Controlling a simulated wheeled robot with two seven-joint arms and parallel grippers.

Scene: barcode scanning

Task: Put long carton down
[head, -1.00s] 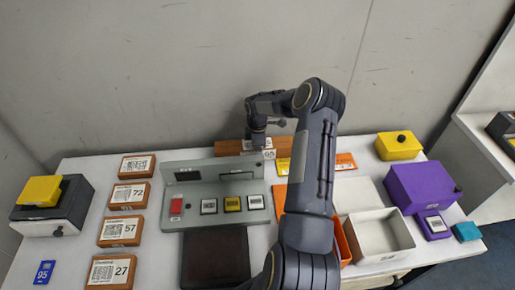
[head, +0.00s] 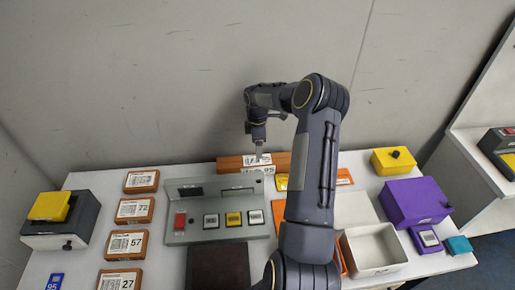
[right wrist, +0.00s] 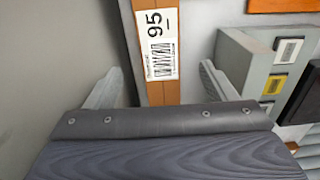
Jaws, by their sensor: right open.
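The long carton (head: 230,165) is brown with a white label reading 95, and lies at the back of the table near the wall. My right gripper (head: 259,155) is just above it at the label. In the right wrist view the carton (right wrist: 172,92) runs between the two spread fingers of my right gripper (right wrist: 160,82), with clear gaps on both sides. My right arm hides part of the carton's right half in the head view. My left gripper is not in view.
A grey scanner station (head: 220,190) with buttons stands in front of the carton. Several brown label boxes (head: 123,245) line the left. An open white box (head: 375,250), a purple box (head: 413,200) and a yellow box (head: 392,162) stand at the right.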

